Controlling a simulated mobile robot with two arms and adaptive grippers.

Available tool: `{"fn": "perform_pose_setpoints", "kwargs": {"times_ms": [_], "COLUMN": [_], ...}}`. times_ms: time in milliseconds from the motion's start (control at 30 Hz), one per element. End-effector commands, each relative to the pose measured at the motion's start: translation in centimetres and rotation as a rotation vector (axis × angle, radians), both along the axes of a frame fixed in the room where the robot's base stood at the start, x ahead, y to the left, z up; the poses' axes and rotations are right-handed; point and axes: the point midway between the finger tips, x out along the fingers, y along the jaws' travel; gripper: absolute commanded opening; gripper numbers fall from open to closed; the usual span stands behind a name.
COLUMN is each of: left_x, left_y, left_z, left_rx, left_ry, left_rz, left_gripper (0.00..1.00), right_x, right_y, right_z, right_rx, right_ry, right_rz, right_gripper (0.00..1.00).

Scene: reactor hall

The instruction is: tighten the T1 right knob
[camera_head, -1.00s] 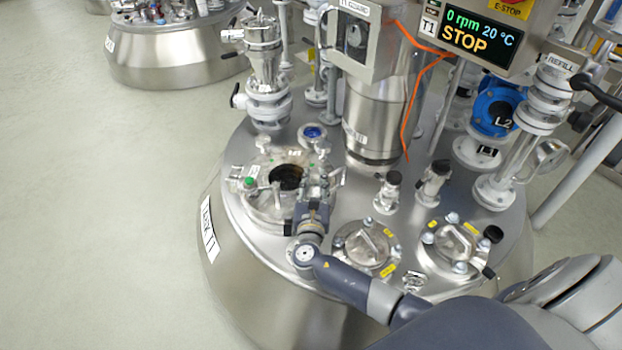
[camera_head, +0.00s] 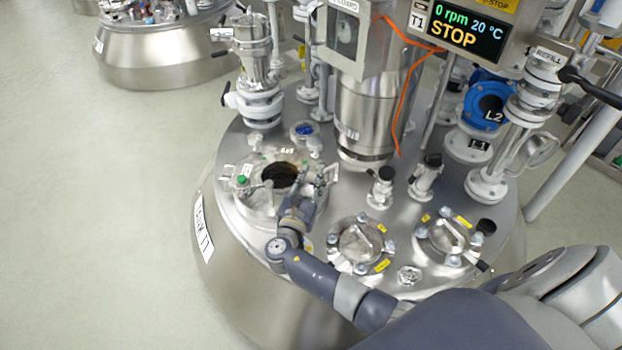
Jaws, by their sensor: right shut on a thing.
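The tank T1 (camera_head: 237,275) is a broad steel vessel with a round hatch (camera_head: 243,203) on its lid, whose dark opening (camera_head: 279,175) shows. A knob with a green cap (camera_head: 242,181) sits at the hatch's left side. My right gripper (camera_head: 318,183) is at the hatch's right rim, shut on the T1 right knob, which is mostly hidden by the fingers. My right arm reaches in from the lower right. My left gripper is not in view.
Two closed round ports (camera_head: 357,243) and (camera_head: 441,236) with bolts stand right of my wrist. A stirrer column (camera_head: 365,122) with an orange cable rises behind. The display (camera_head: 462,30) reads 0 rpm, 20 °C, STOP. Open floor lies left.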

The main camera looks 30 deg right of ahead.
Motion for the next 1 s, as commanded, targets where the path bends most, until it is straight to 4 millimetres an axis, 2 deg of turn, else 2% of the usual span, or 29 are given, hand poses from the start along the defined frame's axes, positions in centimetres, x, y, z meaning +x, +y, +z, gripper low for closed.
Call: {"fn": "perform_pose_setpoints", "kwargs": {"times_ms": [33,100,133,567,1000], "left_x": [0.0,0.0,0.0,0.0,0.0], "left_y": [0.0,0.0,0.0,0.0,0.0], "left_z": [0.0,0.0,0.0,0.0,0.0], "left_rx": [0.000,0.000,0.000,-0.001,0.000], "left_ry": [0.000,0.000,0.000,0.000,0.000], "left_rz": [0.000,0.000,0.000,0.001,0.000], "left_gripper": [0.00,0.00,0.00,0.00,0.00], "right_x": [-0.1,-0.1,-0.1,-0.5,-6.5], "right_y": [0.2,0.2,0.2,0.6,6.7], "right_z": [-0.2,-0.1,-0.1,-0.1,-0.1], "right_rx": [0.003,0.003,0.003,0.002,0.004], "right_ry": [0.003,0.001,0.001,0.001,0.003], "right_rz": [0.002,0.002,0.002,0.003,0.004], "right_gripper": [0.27,0.43,0.47,0.47,0.47]}}
